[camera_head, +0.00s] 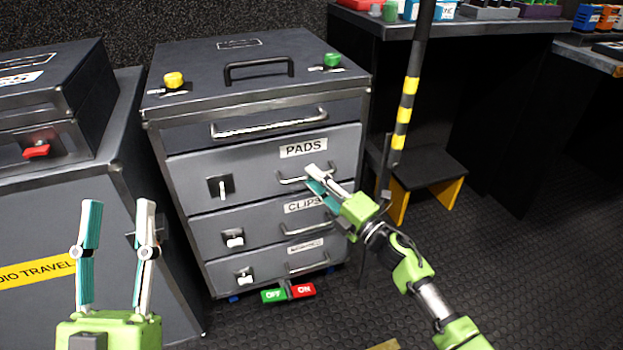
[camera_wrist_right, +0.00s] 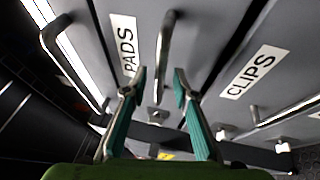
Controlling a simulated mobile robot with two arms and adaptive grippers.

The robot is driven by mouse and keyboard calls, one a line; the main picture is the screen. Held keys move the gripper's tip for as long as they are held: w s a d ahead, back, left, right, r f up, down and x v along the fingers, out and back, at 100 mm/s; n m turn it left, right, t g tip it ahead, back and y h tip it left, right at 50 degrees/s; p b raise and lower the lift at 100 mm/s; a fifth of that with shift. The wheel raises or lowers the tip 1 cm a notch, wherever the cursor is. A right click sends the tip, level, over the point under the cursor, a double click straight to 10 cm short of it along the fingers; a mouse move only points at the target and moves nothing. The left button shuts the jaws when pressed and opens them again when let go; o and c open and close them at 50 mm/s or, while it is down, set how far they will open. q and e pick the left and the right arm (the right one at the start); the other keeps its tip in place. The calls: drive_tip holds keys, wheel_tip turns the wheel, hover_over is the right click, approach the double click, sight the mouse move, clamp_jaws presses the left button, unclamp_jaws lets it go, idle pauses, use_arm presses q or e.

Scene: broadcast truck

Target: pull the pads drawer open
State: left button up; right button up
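The pads drawer (camera_head: 250,165) is a grey drawer front with a white PADS label (camera_head: 303,148) in a dark cabinet; it looks shut. Its metal bar handle (camera_head: 291,180) sits below the label. My right gripper (camera_head: 318,178) is at the right part of this handle. In the right wrist view my right gripper (camera_wrist_right: 160,82) is open, with the handle (camera_wrist_right: 166,40) ahead of the gap between its fingertips; I cannot tell whether they touch it. My left gripper (camera_head: 118,208) is open and empty, left of the cabinet front.
The clips drawer (camera_head: 262,221) and another drawer lie below, each with a handle. A latch (camera_head: 220,187) is on the pads drawer's left. A striped pole (camera_head: 405,110) and a small black step (camera_head: 425,168) stand to the right. An OFF/ON sign (camera_head: 288,292) lies at the cabinet's foot.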

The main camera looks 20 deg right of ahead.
drive_tip(key=shift+x, duration=0.85)
use_arm(q)
drive_tip(key=shift+s+r+t, duration=0.4)
drive_tip(key=shift+s+r, duration=0.05)
drive_tip(key=shift+r, duration=0.1)
use_arm(e)
drive_tip(key=shift+c, duration=0.2)
clamp_jaws()
drive_tip(key=shift+s, duration=0.1)
